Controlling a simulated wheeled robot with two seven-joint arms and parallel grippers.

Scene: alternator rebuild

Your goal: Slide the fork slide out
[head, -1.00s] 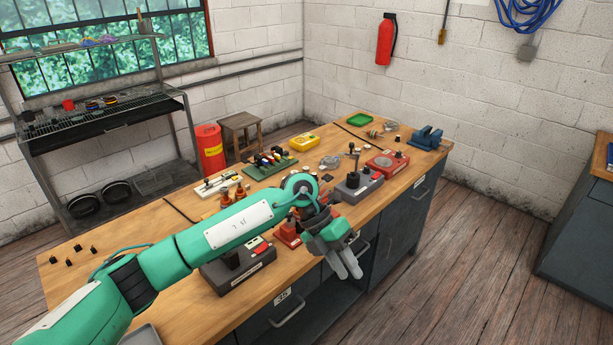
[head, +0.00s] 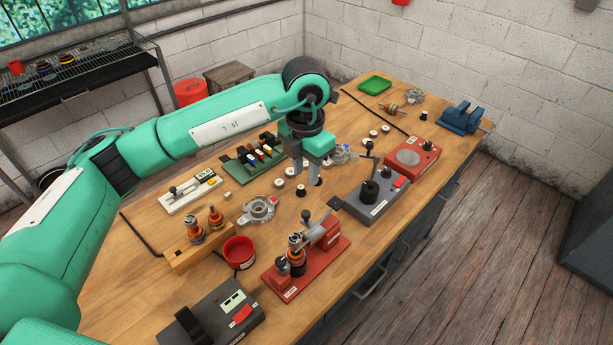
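My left gripper (head: 308,183) points down over the middle of the bench, its two grey fingers apart with nothing visibly held. The red fixture (head: 307,268) stands in front of it, with a copper-wound rotor upright at its left end and a grey slide-like block (head: 325,231) on its right side. This block may be the fork slide, but I cannot tell for sure; its fork is hidden or too small to see. The gripper is behind this fixture and apart from it. My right gripper is out of view.
A grey machine (head: 375,208) with a black knob stands right of the gripper. A red cup (head: 239,252), a metal housing (head: 258,209), a wooden rack (head: 198,255) and a green board (head: 250,168) lie leftward. A dark grey box (head: 217,312) is in front. A blue vise (head: 462,120) is far right.

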